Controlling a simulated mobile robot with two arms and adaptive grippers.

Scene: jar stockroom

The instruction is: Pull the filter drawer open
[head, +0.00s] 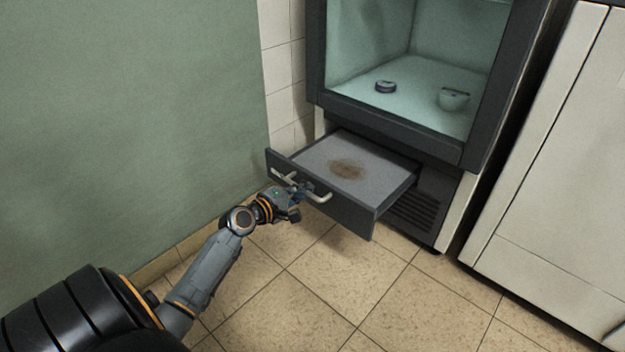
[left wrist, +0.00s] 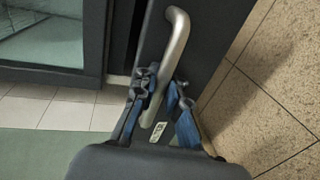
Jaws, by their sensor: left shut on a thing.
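The filter drawer (head: 345,215) sticks out from the base of the dark cabinet, with a grey filter sheet (head: 395,178) bearing a brown stain inside it. A metal bar handle (head: 319,197) runs along its dark front. My left gripper (head: 297,188) is at the handle. In the left wrist view the blue-padded fingers of my left gripper (left wrist: 162,92) lie on either side of the silver handle (left wrist: 178,45), shut on it near one end. The drawer front (left wrist: 215,40) shows beside it. My right gripper is out of view.
Above the drawer, the open-fronted cabinet (head: 317,60) holds a small dark round thing (head: 385,87) and a pale cup-like bowl (head: 453,99). A green wall (head: 130,90) stands close on the left. A white cabinet (head: 550,180) stands at the right. The tiled floor (head: 330,275) in front is clear.

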